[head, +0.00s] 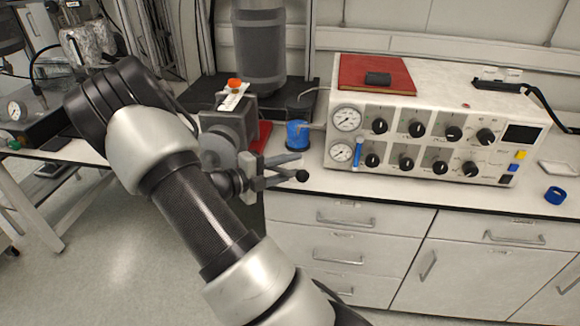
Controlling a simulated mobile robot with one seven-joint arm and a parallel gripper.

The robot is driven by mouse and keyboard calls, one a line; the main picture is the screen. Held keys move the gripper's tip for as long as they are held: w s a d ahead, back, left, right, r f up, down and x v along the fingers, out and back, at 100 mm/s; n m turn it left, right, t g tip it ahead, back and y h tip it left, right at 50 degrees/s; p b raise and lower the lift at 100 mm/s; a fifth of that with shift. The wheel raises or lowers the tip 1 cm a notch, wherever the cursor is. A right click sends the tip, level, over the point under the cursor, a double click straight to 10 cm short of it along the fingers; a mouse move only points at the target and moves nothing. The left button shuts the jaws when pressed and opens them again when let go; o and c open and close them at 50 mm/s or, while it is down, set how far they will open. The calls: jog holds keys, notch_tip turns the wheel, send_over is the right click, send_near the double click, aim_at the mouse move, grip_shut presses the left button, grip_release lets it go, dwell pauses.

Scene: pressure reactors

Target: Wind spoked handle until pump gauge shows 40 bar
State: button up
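My arm reaches across the left of the head view, and my gripper (287,168) is at the front of a grey pump block (228,122) with an orange knob (235,83) on top. A black ball (302,175), which looks like the end of a spoke of the handle, shows at my fingertips. My arm and gripper hide most of the handle. I cannot tell whether the fingers are closed on a spoke. No gauge clearly on the pump is visible; the nearest dials, an upper one (347,118) and a lower one (341,152), are on the control box, too small to read.
The white control box (440,135) with black knobs stands to the right, a red book (376,73) on top. A blue spool (297,135) sits close behind my gripper. A blue ring (555,195) lies far right. Another gauge (15,110) is far left. Drawers (345,217) are below the counter.

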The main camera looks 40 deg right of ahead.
grip_shut()
jog(key=shift+f, duration=0.15)
